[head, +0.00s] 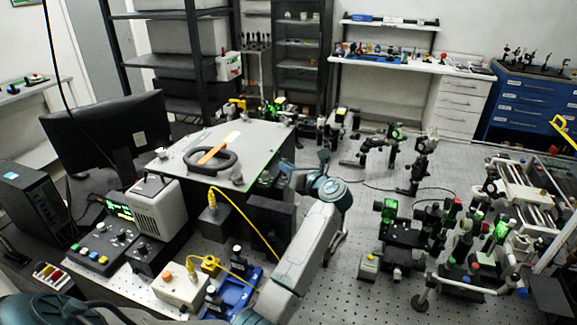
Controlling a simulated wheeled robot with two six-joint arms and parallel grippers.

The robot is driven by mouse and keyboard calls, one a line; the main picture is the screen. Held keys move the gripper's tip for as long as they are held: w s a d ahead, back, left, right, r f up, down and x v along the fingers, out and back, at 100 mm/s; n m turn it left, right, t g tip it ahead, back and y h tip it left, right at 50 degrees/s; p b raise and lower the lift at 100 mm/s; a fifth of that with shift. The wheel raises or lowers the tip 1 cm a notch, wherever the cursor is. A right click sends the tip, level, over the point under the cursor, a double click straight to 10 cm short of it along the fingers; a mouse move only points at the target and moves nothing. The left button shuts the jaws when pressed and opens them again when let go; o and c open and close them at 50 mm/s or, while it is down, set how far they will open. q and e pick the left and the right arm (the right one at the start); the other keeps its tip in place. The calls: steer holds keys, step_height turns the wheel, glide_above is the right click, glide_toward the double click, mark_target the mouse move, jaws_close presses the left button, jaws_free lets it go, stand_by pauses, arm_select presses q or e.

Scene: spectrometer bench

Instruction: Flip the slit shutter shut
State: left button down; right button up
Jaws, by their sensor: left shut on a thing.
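The spectrometer housing (262,143) is a large box with a flat grey lid, left of centre. A black ring-shaped part with an orange strip lies on the lid. My left arm rises from the bottom and bends at a teal wrist toward the housing's right side. My left gripper (284,178) is at that side, small and dark. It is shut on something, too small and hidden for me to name. I cannot make out the slit shutter; the arm and housing edge cover much of that area. My right gripper is not in view.
A monitor (108,137) and control boxes stand left. A yellow cable (243,217) runs beside my left forearm. Optics on posts (390,207) crowd the perforated bench to the right. A bare strip of bench (345,262) lies right of my forearm.

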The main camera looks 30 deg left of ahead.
arm_select(q)
steer(key=c, duration=1.5)
jaws_free()
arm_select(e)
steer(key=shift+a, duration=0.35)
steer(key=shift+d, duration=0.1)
